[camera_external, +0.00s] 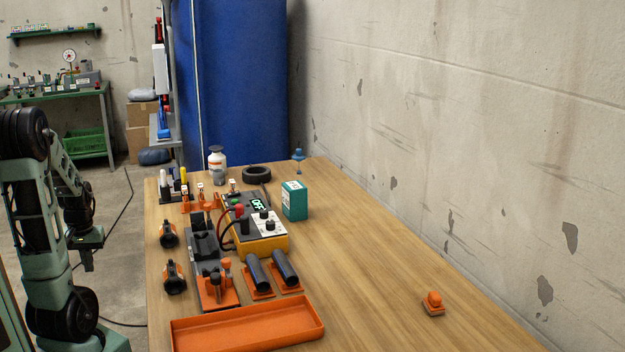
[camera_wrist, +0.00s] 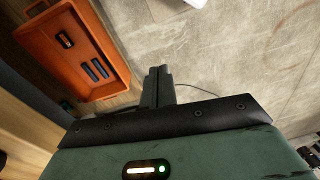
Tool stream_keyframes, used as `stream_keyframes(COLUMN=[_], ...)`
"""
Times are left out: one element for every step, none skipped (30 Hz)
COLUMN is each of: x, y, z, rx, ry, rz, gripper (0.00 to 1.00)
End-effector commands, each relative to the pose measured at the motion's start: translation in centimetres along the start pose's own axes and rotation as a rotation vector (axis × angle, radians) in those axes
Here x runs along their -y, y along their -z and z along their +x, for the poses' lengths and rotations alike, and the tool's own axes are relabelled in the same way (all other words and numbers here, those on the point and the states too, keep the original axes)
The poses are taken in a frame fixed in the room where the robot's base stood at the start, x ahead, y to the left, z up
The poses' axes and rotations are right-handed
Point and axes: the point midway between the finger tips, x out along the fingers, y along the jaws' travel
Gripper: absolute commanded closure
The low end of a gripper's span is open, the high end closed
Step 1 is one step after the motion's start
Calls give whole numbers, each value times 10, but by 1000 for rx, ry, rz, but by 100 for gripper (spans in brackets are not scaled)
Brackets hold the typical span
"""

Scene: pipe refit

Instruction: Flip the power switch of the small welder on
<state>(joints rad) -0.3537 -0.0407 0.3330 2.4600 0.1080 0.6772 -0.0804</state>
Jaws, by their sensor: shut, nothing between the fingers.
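The small welder (camera_external: 270,246) is a yellow box on the wooden table, with a white panel and dark knobs on top. A dark display with green letters (camera_external: 258,203), which appear to read OFF, shows at its back. A red knob and dark cables are at its left side. I cannot make out the power switch itself. My gripper (camera_external: 87,262) hangs at the left of the external view, off the table's left side and well apart from the welder. In the wrist view my gripper (camera_wrist: 158,72) has its fingers together, empty, over the floor.
An orange tray (camera_external: 250,340) lies at the table's front. Black tubes on orange holders (camera_external: 286,268), clamps (camera_external: 215,290) and a teal box (camera_external: 295,201) surround the welder. The table's right part is mostly clear. An orange crate (camera_wrist: 117,58) shows in the wrist view.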

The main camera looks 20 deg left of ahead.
Motion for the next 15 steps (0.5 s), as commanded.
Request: stream_keyframes(x=[-9, -14, -22, -29, -36, -46, -54, -62, -72, -81, -90, -102, -112, -122, -135], y=[15, 24, 34, 42, 50, 60, 67, 74, 83, 89, 95, 103, 108, 114, 120], z=[-27, -36, -48, -57, -65, -76, -84, -92, -102, -110, -118, -128, -135, -143, -152], rx=[-5, -9, -13, -15, -18, -22, -26, -28, -31, -32, -34, -38, -39, -40, -41], ry=[4, 5, 6, 7, 7, 6, 4, 3, 0, -2, -4, -9, -13, -17, -23], rz=[3, 0, -5, -6, -9, -13, -14, -18, -21, -22, -25, -28, -30, -32, -35], gripper=[100, 100, 100, 100, 100, 100, 100, 100, 100, 100, 100, 100, 100, 100, 100])
